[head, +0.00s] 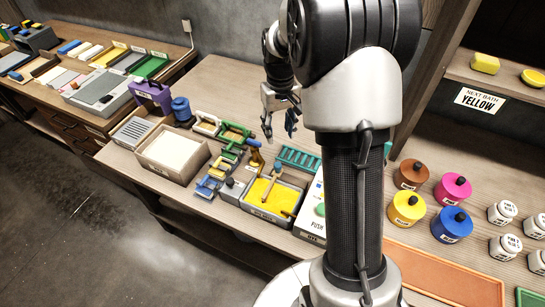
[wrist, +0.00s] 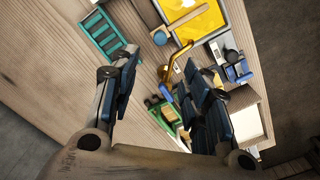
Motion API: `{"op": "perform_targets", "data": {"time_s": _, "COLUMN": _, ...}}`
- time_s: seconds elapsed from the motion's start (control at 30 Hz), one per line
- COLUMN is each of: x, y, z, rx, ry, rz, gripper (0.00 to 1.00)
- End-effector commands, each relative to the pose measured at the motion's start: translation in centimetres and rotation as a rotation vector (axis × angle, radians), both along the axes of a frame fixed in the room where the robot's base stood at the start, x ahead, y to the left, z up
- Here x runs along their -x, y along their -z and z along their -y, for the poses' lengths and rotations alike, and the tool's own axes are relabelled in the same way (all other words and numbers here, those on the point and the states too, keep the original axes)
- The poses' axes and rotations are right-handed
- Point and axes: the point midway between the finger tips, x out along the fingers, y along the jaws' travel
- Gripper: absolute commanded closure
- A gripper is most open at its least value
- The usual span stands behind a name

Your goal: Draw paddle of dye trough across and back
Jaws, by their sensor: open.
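The dye trough (head: 252,211) is a grey box filled with yellow dye on the bench, left of my arm in the head view. In the wrist view the trough (wrist: 165,8) is at the top, cut off by the picture edge. A wooden paddle (head: 269,188) lies in it, its handle end rising over the back rim. The paddle (wrist: 187,21) shows in the wrist view with its round knob toward my fingers. My gripper (head: 280,124) is open and empty, above and behind the trough, apart from the paddle. It also shows in the wrist view (wrist: 161,62).
A brass tap (wrist: 177,62) stands beside the trough near my fingers. A teal rack (head: 299,158) lies behind the trough. Coloured pots (head: 408,207) stand at right.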

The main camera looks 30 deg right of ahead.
Motion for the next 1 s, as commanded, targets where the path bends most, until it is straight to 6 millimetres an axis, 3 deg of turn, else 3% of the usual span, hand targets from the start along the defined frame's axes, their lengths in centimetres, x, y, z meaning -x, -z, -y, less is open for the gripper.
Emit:
{"op": "perform_targets", "data": {"time_s": 0.3, "x": 0.1, "y": 7.4, "z": -0.1, "rx": -0.001, "ry": 0.0, "rz": -0.004, "gripper": 0.57}}
{"op": "perform_targets", "data": {"time_s": 0.6, "x": 0.0, "y": 13.2, "z": -0.1, "rx": -0.001, "ry": 0.0, "rz": -0.002, "gripper": 0.57}}
{"op": "perform_targets", "data": {"time_s": 0.8, "x": -0.1, "y": 15.0, "z": -0.1, "rx": 0.0, "ry": 0.0, "rz": 0.0, "gripper": 0.57}}
{"op": "perform_targets", "data": {"time_s": 1.0, "x": -0.1, "y": 15.4, "z": -0.1, "rx": 0.0, "ry": 0.0, "rz": 0.0, "gripper": 0.57}}
